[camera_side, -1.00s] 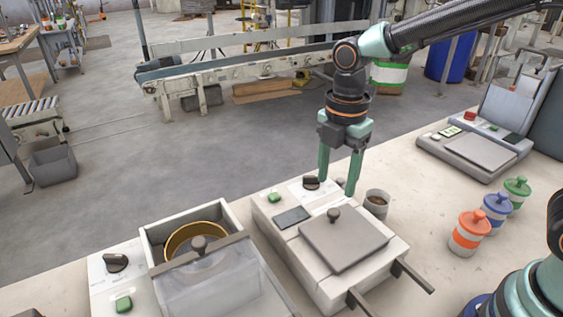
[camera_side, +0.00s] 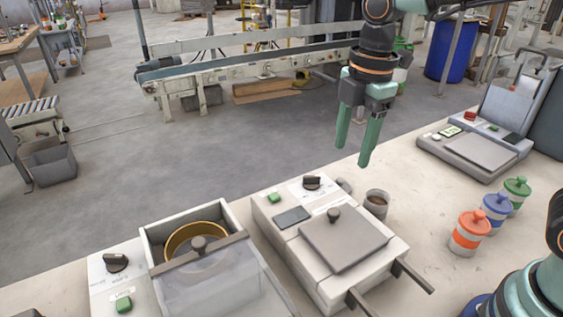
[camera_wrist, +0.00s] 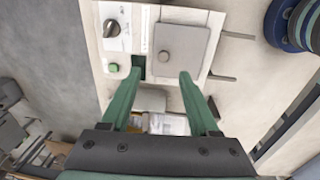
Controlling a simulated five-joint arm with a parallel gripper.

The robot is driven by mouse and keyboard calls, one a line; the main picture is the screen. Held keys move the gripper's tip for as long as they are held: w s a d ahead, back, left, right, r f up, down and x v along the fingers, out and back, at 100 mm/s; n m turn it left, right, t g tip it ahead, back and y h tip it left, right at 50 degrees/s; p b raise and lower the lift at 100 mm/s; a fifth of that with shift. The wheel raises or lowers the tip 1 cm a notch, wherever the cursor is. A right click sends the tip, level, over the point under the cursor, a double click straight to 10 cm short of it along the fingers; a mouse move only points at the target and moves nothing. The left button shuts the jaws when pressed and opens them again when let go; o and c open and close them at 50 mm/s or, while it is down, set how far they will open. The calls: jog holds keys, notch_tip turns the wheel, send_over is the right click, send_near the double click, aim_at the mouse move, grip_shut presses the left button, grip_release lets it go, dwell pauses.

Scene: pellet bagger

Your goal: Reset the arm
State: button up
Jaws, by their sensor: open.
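My gripper (camera_side: 352,156) is open and empty, fingers pointing down, in the air above the back edge of the bench. It hangs above and behind the middle machine (camera_side: 262,213), which has a closed grey lid (camera_side: 343,240) with a round knob, a black dial (camera_side: 312,183) and a green button (camera_side: 273,197). The wrist view shows my open fingers (camera_wrist: 160,74) with nothing between them, and the same machine's grey lid (camera_wrist: 190,45), dial (camera_wrist: 112,28) and green button (camera_wrist: 113,67) beyond.
A small cup with brown contents (camera_side: 377,203) stands behind the middle machine. At left is a machine with a clear cover (camera_side: 215,280) and a gold ring inside. Orange (camera_side: 468,233), blue (camera_side: 495,208) and green (camera_side: 516,193) lidded jars and a scale (camera_side: 475,150) stand right.

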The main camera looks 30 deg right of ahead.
jog(key=s+d+m+t, duration=0.4)
jog(key=d+m, duration=0.6)
jog(key=m, duration=0.8)
jog(key=shift+s+r+t, duration=0.4)
jog(key=shift+s, duration=0.5)
